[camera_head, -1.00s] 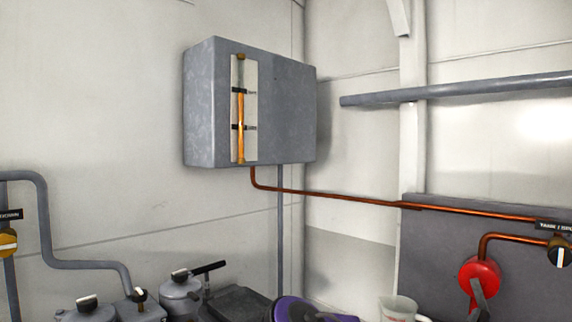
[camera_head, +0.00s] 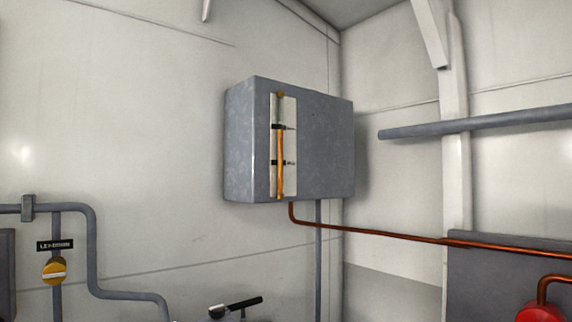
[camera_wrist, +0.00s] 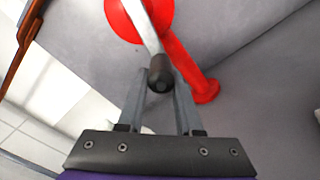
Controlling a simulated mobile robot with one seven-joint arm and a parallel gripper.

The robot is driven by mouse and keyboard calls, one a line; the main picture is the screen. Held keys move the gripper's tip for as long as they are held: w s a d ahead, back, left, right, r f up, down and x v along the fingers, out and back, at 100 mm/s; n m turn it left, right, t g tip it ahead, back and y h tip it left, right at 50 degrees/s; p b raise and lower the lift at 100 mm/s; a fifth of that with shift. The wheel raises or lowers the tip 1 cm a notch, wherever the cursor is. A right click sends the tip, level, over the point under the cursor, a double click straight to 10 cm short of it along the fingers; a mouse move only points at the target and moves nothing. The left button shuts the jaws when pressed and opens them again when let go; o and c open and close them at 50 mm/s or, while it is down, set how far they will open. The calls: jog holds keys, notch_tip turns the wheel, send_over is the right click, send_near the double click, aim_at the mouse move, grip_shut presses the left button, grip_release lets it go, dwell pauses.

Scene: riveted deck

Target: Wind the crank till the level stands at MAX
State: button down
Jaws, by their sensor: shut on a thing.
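The grey tank (camera_head: 315,150) on the wall carries a sight gauge (camera_head: 280,146). Its orange column (camera_head: 280,180) reaches about the upper black mark (camera_head: 279,127); a second mark (camera_head: 278,162) sits lower. The lettering beside the marks is too small to read. In the wrist view the crank's grey arm (camera_wrist: 144,32) runs from the red pump body (camera_wrist: 120,14) to a dark handle (camera_wrist: 160,73). My gripper (camera_wrist: 160,82) is shut on that handle, one finger on each side. In the head view only the red top of the pump (camera_head: 541,313) shows; crank and gripper are out of frame.
A copper pipe (camera_head: 385,234) runs from the tank toward the pump panel (camera_head: 490,268). A yellow valve (camera_head: 54,270) with a label sits on grey piping at left. A black-handled lever (camera_head: 235,304) shows at the bottom. A grey pipe (camera_head: 480,122) juts in at right.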

jog(key=shift+d+r, duration=0.15)
jog(key=shift+r, duration=0.25)
jog(key=shift+w+a+r+p, duration=0.4)
jog(key=shift+w+a+r, duration=0.2)
jog(key=shift+r, duration=0.15)
jog(key=shift+w+a+r+p, duration=0.45)
jog(key=shift+w+r, duration=0.1)
jog(key=shift+r, duration=0.2)
